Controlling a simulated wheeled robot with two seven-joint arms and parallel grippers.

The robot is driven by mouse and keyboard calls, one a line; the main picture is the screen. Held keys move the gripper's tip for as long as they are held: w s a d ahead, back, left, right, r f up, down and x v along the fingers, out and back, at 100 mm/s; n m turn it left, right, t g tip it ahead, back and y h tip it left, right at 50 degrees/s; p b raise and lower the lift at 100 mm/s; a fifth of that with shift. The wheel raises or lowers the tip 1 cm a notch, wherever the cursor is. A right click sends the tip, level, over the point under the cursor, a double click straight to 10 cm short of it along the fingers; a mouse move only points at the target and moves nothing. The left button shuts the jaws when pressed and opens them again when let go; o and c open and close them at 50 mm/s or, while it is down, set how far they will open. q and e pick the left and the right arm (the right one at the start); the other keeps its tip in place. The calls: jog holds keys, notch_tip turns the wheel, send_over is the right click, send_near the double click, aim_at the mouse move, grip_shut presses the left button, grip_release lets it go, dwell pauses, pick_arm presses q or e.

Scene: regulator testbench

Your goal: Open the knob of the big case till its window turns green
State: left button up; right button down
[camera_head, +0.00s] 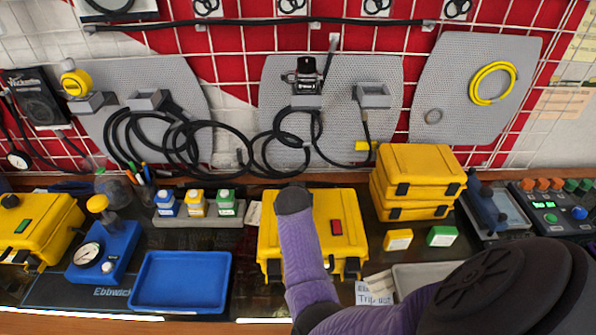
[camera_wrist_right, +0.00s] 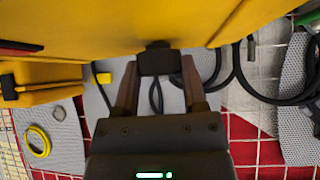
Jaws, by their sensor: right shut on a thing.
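The big yellow case (camera_head: 270,225) stands in the middle of the bench, with its window (camera_head: 336,227) lit red. The window also shows as a dark red strip at the left of the right wrist view (camera_wrist_right: 18,46). My right gripper (camera_wrist_right: 157,75) is at the case's top face, its two fingers on either side of the black knob (camera_wrist_right: 155,60), shut on it. In the head view my right arm and its dark end hide the knob and the fingers. My left gripper is in neither view.
A smaller yellow case (camera_head: 45,215) with a green window stands at the far left. A blue tray (camera_head: 180,282) lies left of the big case, and stacked yellow cases (camera_head: 418,170) stand to its right. Small yellow and green blocks (camera_head: 398,239) sit close by.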

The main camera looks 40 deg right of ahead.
jog(key=n+p, duration=0.1)
jog(key=n+y+p, duration=0.1)
jog(key=t+p, duration=0.1)
jog(key=shift+s+d+r+n+y, duration=0.1)
jog(key=shift+d+r+n+y, duration=0.2)
jog(key=shift+n, duration=0.1)
jog(key=shift+f+n+t+y+p, duration=0.2)
jog(key=shift+n+t+y+p, duration=0.15)
jog(key=shift+n+y, duration=0.4)
jog(key=shift+f+n+t+y, duration=0.1)
jog(key=shift+n+t+y, duration=0.15)
jog(key=shift+n, duration=0.3)
jog(key=shift+f+n+y+b, duration=0.15)
jog(key=shift+n+y+b, duration=0.35)
jog(key=shift+n, duration=0.3)
jog(key=shift+n+y+b, duration=0.8)
jog(key=shift+n, duration=0.1)
jog(key=shift+n+y+b, duration=0.3)
jog(key=shift+n+b, duration=0.1)
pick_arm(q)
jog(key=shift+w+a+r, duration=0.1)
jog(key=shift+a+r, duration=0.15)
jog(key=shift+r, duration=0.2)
pick_arm(e)
jog(key=shift+n+y, duration=0.3)
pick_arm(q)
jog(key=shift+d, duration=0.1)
